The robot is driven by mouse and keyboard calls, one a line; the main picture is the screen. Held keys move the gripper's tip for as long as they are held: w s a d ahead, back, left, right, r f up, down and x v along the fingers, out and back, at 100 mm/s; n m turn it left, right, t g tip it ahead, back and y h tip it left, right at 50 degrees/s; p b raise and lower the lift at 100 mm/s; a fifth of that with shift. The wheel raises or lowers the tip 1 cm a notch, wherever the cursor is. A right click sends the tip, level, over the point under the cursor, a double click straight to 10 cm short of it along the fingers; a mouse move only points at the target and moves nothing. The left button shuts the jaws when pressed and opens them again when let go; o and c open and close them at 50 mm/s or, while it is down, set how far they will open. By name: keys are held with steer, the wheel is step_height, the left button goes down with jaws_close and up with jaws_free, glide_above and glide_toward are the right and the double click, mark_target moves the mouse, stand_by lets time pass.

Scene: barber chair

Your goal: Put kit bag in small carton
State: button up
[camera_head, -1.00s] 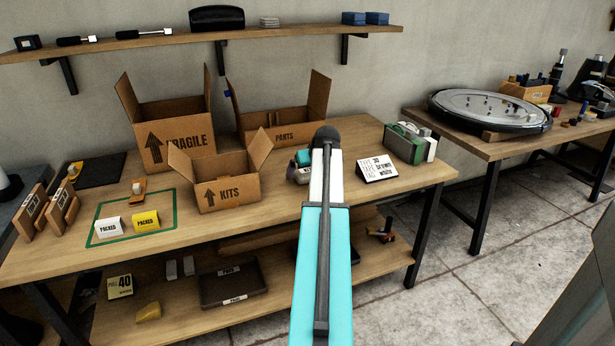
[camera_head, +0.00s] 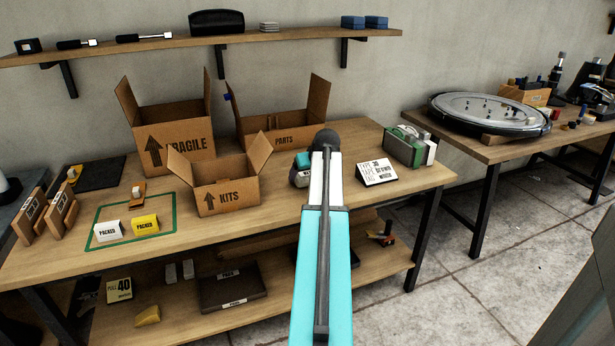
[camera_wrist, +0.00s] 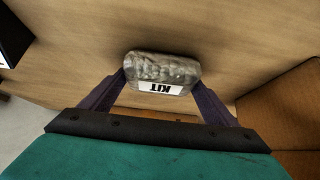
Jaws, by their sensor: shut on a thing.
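The kit bag (camera_wrist: 163,68) is a small grey crinkled pouch with a white label reading KIT. In the wrist view it sits between the two dark fingers of my gripper (camera_wrist: 161,80), which is shut on it. Wood tabletop shows behind the bag; I cannot tell whether the bag touches it. In the head view my arm hides most of my gripper (camera_head: 301,172). The small carton (camera_head: 230,198), marked KITS, stands open on the bench to the left of my gripper. Its flaps spread outward and its inside is mostly hidden. My gripper is outside the carton.
A larger FRAGILE carton (camera_head: 178,145) and an open PARTS carton (camera_head: 287,128) stand behind. A text sign (camera_head: 377,172) and a green-and-white case (camera_head: 410,146) are to the right. A green outline (camera_head: 172,211) with white and yellow PACKED items lies at left.

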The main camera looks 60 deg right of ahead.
mark_target(308, 174)
steer(key=shift+r, duration=1.4)
steer(key=shift+s+a+r+p, duration=0.25)
steer(key=shift+a+r+p, duration=0.05)
steer(key=shift+a, duration=0.1)
steer(key=s+a, duration=0.3)
steer(key=a, duration=0.1)
steer(key=s+a+r, duration=0.1)
steer(key=s+a, duration=0.2)
steer(key=a, duration=0.1)
steer(key=s+a+p, duration=0.1)
steer(key=s+a, duration=0.1)
steer(key=a, duration=0.2)
steer(key=shift+s+a+r, duration=0.1)
steer(key=shift+s+r, duration=0.15)
steer(key=shift+s, duration=0.15)
